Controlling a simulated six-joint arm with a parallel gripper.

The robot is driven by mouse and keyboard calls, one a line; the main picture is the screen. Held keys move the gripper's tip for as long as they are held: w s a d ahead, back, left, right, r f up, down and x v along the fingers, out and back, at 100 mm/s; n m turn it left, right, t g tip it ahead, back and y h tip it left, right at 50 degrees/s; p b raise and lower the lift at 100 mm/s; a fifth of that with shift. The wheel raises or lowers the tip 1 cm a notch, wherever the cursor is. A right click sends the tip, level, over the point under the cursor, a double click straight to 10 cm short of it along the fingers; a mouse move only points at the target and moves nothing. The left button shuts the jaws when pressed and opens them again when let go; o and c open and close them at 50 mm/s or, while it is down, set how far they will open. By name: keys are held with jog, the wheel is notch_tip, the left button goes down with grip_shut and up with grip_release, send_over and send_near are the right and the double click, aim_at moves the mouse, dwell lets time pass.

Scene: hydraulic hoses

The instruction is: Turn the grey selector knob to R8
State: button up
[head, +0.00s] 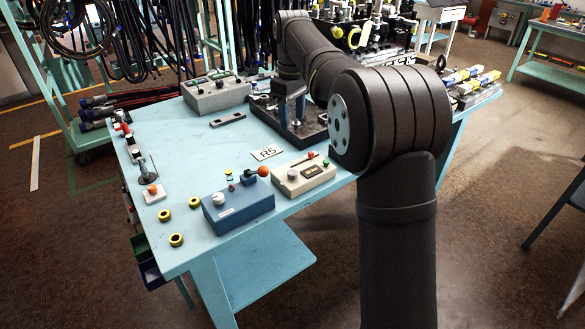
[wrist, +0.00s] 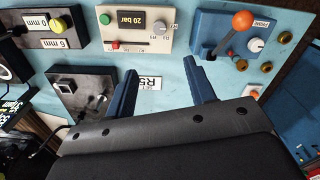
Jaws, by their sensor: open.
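The beige control box (head: 305,175) stands near the front edge of the table and shows at the top middle of the wrist view. Its grey selector knob (wrist: 160,28) has small labels around it, some starting with R; the pointed position is too small to read. A white card (wrist: 152,83) on the table reads R5. My gripper (wrist: 160,68) is open and empty. Its two blue fingers appear on either side of the card in the wrist view, short of the beige box. In the head view my gripper (head: 291,108) points down near the black plate.
A blue box (head: 237,200) with an orange-ball lever and a pale knob stands beside the beige box. A grey box (head: 218,95) stands farther back. A black plate (head: 262,110) with fittings lies behind the card. Yellow-black rings (head: 176,239) lie at the front left.

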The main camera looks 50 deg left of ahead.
aim_at(292, 172)
notch_tip(292, 172, down, 18)
jog(key=n, duration=0.5)
jog(key=shift+r, duration=0.15)
dwell(0.3)
jog(key=c, duration=1)
